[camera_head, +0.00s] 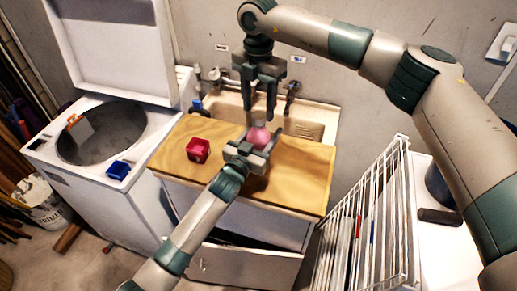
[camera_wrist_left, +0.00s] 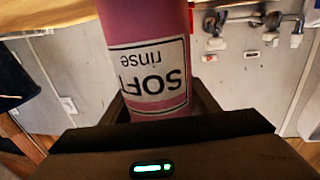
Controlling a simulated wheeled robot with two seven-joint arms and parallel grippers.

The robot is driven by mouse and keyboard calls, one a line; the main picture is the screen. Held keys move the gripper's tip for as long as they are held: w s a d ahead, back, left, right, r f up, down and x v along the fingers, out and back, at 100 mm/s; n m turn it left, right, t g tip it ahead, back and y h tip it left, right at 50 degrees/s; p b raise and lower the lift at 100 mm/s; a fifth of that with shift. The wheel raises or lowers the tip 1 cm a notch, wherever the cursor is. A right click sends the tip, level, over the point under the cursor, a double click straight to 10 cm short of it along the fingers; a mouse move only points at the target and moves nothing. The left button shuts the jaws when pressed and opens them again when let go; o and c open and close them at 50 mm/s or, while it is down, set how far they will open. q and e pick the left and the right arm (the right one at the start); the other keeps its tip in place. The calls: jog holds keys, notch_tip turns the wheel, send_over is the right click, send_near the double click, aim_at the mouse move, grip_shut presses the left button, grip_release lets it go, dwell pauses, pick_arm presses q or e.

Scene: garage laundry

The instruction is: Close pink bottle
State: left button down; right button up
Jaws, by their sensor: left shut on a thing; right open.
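The pink bottle (camera_head: 258,136) is at the wooden worktop in front of the sink, with its rounded upper part showing in the head view. In the left wrist view the bottle (camera_wrist_left: 155,30) appears upside down, with a "SOFT rinse" label between the jaws. My left gripper (camera_head: 252,152) is shut around its body. My right gripper (camera_head: 259,113) points down, open, just above the bottle's top. I cannot tell whether a cap is on the bottle. A red open cube-like container (camera_head: 198,150) sits on the worktop to the left.
The wooden worktop (camera_head: 305,180) has clear room to the right. A sink with taps (camera_head: 305,128) lies behind. An open-lidded washer (camera_head: 85,180) with a blue container (camera_head: 119,170) stands left. A white wire rack (camera_head: 350,225) stands at front right.

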jog(key=shift+r, duration=1)
jog(key=shift+n, duration=0.3)
jog(key=shift+c, duration=0.4)
jog(key=n, duration=0.3)
jog(key=shift+r+n, duration=0.35)
jog(key=shift+n, duration=0.05)
jog(key=n, duration=0.4)
jog(key=shift+r, duration=0.4)
jog(key=n, duration=0.3)
jog(key=r+n, duration=0.1)
jog(key=n, duration=0.5)
jog(key=r+n, duration=0.1)
jog(key=n, duration=0.3)
jog(key=shift+f, duration=0.15)
